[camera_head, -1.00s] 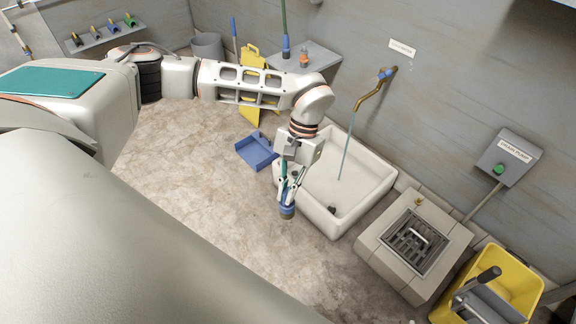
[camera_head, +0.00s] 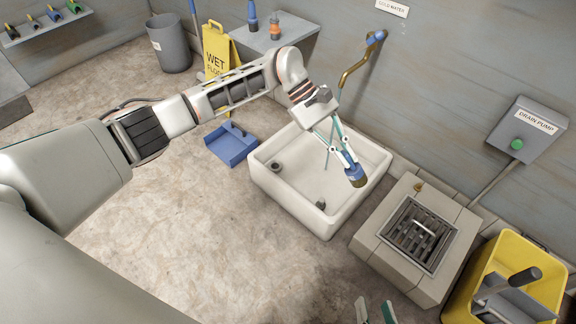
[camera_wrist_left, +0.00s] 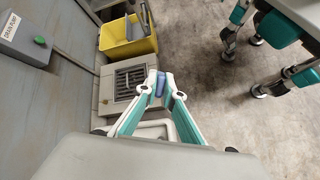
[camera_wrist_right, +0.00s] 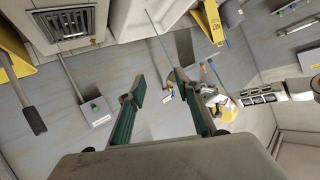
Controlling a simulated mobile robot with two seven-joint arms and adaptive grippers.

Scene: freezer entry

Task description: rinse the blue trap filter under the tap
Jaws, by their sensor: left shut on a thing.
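The blue trap filter (camera_head: 355,176), a short cylinder with a darker end, hangs over the right side of the white sink (camera_head: 262,182). My left gripper (camera_head: 345,154) is shut on it. The brass tap (camera_head: 354,66) on the wall runs a thin stream of water, falling left of the filter and apart from it. In the left wrist view the filter (camera_wrist_left: 160,84) shows as a small blue piece between the fingertips, mostly hidden. My right gripper (camera_head: 375,311) is at the bottom edge of the head view; the right wrist view shows it open and empty (camera_wrist_right: 158,88).
A floor drain grate (camera_head: 420,236) in a raised kerb lies right of the sink. A yellow mop bucket (camera_head: 548,279) and a drain pump box (camera_head: 527,130) are further right. A blue dustpan (camera_head: 232,146) and a yellow sign (camera_head: 218,62) stand left. The floor in front is clear.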

